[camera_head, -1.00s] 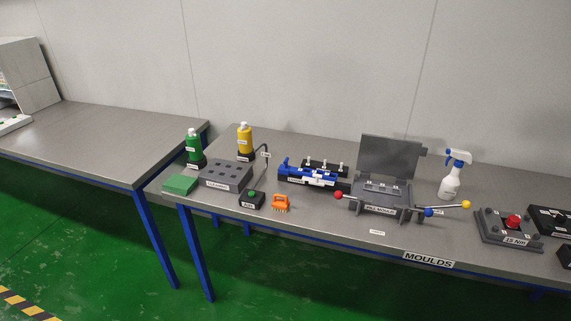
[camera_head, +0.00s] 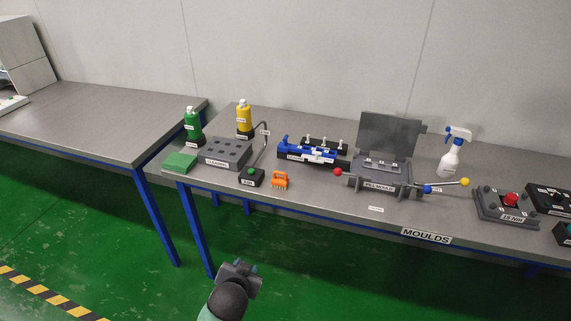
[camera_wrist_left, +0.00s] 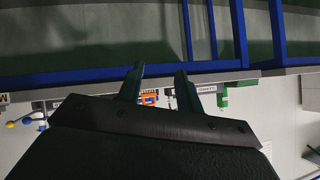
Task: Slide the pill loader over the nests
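The open grey pill mould (camera_head: 378,184) stands on the bench right of centre, its lid (camera_head: 388,135) raised at the back. Small pale parts sit inside it; I cannot tell the nests apart. A blue slide-like unit (camera_head: 312,155) on a black base stands left of the mould and looks like the pill loader; its label is too small to read. My left gripper (camera_head: 240,266) is in front of the bench, well short of both. Its fingers are apart and empty in the left wrist view (camera_wrist_left: 160,72). My right gripper is not in view.
On the bench are a grey holed block (camera_head: 226,153), a black box with green button (camera_head: 251,177), an orange brush (camera_head: 280,180), green (camera_head: 194,129) and yellow (camera_head: 244,120) bottles, a spray bottle (camera_head: 452,155) and a red-knobbed fixture (camera_head: 508,205). Bench front is mostly clear.

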